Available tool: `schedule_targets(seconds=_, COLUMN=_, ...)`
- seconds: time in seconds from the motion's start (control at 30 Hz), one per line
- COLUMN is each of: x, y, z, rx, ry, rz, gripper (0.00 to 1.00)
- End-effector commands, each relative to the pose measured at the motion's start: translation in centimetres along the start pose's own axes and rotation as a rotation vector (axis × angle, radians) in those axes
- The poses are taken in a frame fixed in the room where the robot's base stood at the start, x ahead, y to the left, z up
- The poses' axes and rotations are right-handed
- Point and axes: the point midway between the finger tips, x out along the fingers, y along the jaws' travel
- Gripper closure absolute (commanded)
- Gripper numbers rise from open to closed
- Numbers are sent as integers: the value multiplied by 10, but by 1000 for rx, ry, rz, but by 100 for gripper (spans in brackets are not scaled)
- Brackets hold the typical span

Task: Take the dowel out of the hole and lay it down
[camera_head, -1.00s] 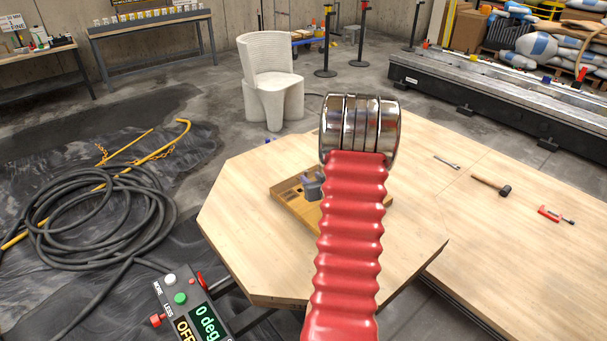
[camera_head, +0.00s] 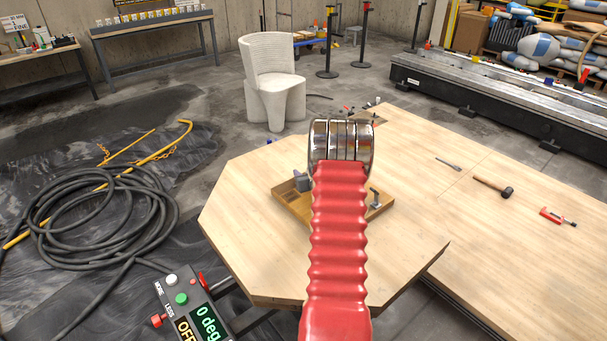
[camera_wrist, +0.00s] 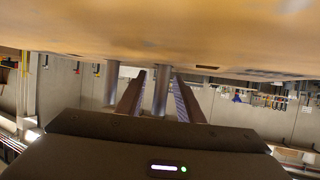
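A wooden board (camera_head: 291,207) lies on the pale wooden table in the head view, half hidden behind my arm. Its holes are not clearly visible. My gripper (camera_wrist: 157,74) shows in the wrist view with its two dark fingers apart. A grey metal cylinder (camera_wrist: 162,91), which looks like a dowel, stands between the fingers in the picture, with a visible gap at its left. A second grey cylinder (camera_wrist: 111,84) is left of the fingers. Both meet the wooden surface (camera_wrist: 160,38) at the top of this view. I cannot tell whether either sits in a hole.
On the board, a grey part (camera_head: 303,183) shows left of my arm and a dark upright part (camera_head: 375,197) right of it. A hammer (camera_head: 493,186), a chisel-like tool (camera_head: 448,164) and a red clamp (camera_head: 556,216) lie at the right. The table's left front is clear.

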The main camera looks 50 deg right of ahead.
Motion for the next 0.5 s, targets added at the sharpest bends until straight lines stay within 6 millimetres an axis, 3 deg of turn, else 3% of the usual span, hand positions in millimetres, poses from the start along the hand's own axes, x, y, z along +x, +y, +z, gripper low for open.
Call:
schedule_targets(seconds=0.2, x=0, y=0, z=0, rx=0, ry=0, rz=0, gripper=67)
schedule_targets(seconds=0.5, x=0, y=0, z=0, rx=0, ry=0, rz=0, gripper=88)
